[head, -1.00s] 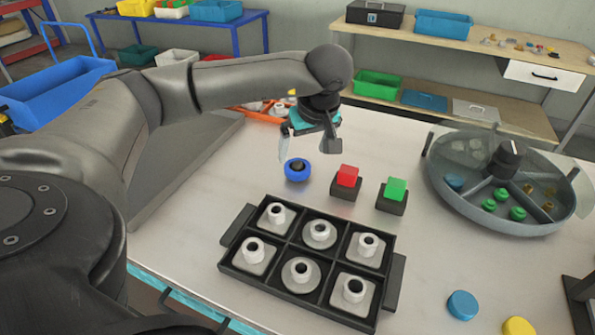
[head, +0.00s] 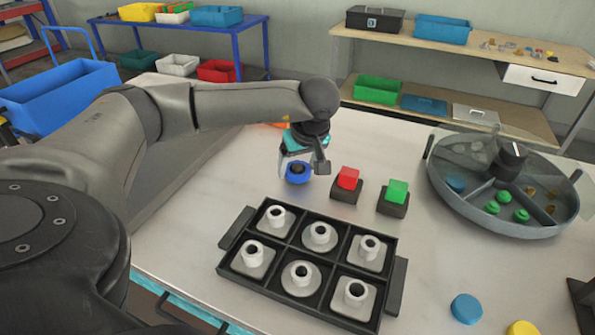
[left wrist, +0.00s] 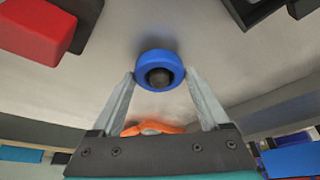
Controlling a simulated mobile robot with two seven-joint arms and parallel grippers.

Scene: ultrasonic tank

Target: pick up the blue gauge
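The blue gauge (head: 298,174) is a round blue ring with a dark centre, on the pale table behind the black tray. In the left wrist view the gauge (left wrist: 147,57) sits between the tips of my two fingers. My left gripper (head: 297,168) is low over the gauge, one finger on each side. In the left wrist view the gripper (left wrist: 159,76) looks open, with its fingertips very close to the ring; I cannot tell whether they touch it. My right gripper is not in view.
A red block (head: 348,178) and a green block (head: 397,191) on dark bases stand right of the gauge. The black tray (head: 224,268) holding several white-necked pieces is in front. A round grey tank (head: 480,228) stands at right. Blue (head: 466,308) and yellow (head: 522,329) discs lie front right.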

